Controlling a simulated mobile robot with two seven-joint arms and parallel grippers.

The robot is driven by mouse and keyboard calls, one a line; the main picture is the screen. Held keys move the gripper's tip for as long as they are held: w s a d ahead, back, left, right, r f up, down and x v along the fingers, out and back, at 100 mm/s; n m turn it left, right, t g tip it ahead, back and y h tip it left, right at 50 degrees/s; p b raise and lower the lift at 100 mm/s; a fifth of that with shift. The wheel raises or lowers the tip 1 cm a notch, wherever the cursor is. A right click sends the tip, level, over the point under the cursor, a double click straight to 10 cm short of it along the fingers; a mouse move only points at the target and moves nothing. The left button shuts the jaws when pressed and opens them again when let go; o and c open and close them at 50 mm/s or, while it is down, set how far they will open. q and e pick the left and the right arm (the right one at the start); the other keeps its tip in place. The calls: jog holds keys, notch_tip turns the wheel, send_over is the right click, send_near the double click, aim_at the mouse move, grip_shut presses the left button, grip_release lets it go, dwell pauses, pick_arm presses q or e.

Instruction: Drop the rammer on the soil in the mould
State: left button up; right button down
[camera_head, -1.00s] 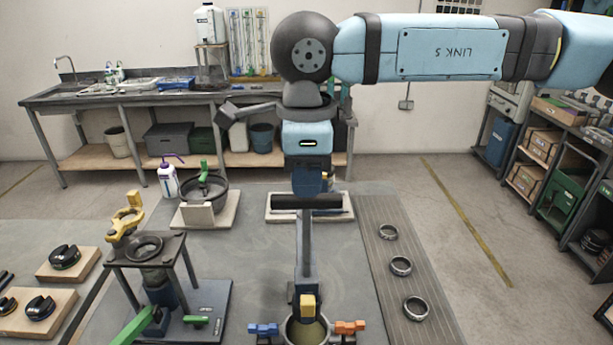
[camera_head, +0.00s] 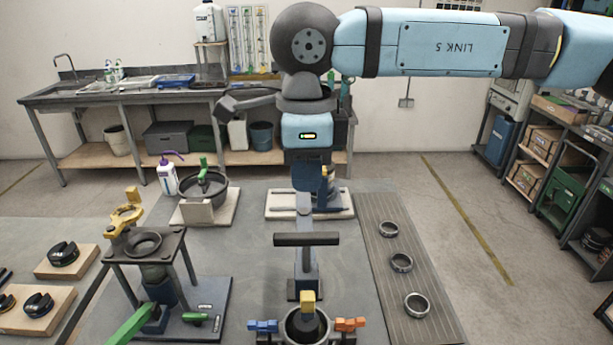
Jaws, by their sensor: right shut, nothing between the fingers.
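The mould (camera_head: 291,331) stands at the bottom centre, between a blue clamp (camera_head: 263,327) and an orange clamp (camera_head: 349,325). The rammer's dark T-handle (camera_head: 306,239) lies level above and behind it, with a grey upright (camera_head: 305,265) and a yellow block (camera_head: 308,300) below. A dark round part (camera_head: 306,321) sits inside the mould and hides most of the soil. My right gripper (camera_head: 308,186) points down, shut and empty, above and apart from the handle. Its fingertips are hard to make out. My left gripper is out of view.
A frame with a yellow lever (camera_head: 125,215) and green handle (camera_head: 130,326) stands at left. A bowl (camera_head: 206,190) and a white bottle (camera_head: 167,178) stand behind. Several metal rings (camera_head: 401,262) lie on a ribbed mat at right. Wooden blocks (camera_head: 67,257) lie far left.

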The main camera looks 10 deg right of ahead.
notch_tip(320, 180, up, 6)
jog(key=shift+f+p, duration=0.1)
jog(key=shift+p, duration=0.75)
jog(key=shift+s, duration=0.1)
